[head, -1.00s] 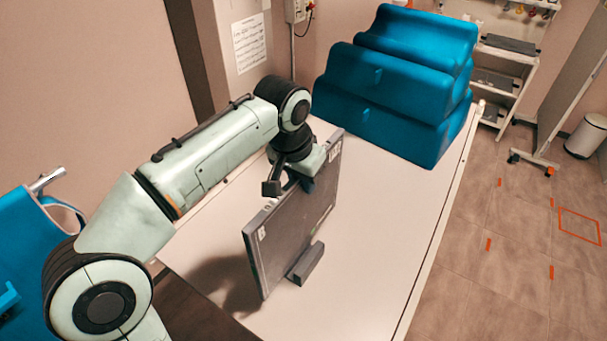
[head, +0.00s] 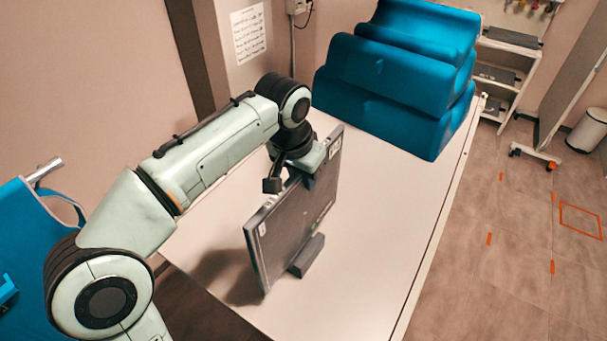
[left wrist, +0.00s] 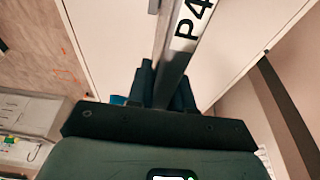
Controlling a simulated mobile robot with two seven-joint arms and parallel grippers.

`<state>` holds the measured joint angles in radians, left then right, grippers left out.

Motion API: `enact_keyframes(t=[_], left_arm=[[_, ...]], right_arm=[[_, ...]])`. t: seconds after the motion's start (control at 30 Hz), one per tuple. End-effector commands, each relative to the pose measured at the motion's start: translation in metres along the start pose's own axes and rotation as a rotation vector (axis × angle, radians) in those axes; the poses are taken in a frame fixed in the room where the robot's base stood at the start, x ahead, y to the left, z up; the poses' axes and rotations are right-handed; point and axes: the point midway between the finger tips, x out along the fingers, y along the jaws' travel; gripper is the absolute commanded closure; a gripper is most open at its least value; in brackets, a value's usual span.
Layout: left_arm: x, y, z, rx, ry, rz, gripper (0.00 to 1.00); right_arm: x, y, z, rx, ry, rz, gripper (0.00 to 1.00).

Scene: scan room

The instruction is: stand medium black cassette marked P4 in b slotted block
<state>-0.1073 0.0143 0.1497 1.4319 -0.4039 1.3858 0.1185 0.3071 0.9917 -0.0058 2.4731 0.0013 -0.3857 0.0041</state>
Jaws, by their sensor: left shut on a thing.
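The black cassette (head: 296,222) stands upright over the white table in the head view, its broad dark face turned right. Its P4 label (left wrist: 192,22) shows on the edge in the left wrist view. My left gripper (head: 302,180) is shut on the cassette's upper edge; its fingers also show around the edge in the left wrist view (left wrist: 165,88). A grey block (head: 309,256) lies on the table at the cassette's lower edge, partly hidden by it. I cannot tell whether the edge is in the slot. My right gripper is not in view.
The white table (head: 385,235) is clear on the right and in front. Stacked blue foam wedges (head: 395,80) fill its back end. A blue chair-like item (head: 30,230) is at the far left. A white shelf cart (head: 508,75) stands beyond the table.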

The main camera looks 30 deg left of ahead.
Motion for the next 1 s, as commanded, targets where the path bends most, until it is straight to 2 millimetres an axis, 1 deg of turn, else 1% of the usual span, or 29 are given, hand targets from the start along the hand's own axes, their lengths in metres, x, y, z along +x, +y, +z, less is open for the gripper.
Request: enact_keyframes(t=[0.17,1.0], left_arm=[[0.002,0.000,0.001,0.000,0.005,0.001,1.00],[0.027,0.000,0.007,0.000,0.004,0.000,1.00]], right_arm=[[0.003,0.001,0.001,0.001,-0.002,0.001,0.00],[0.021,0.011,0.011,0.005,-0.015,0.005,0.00]])
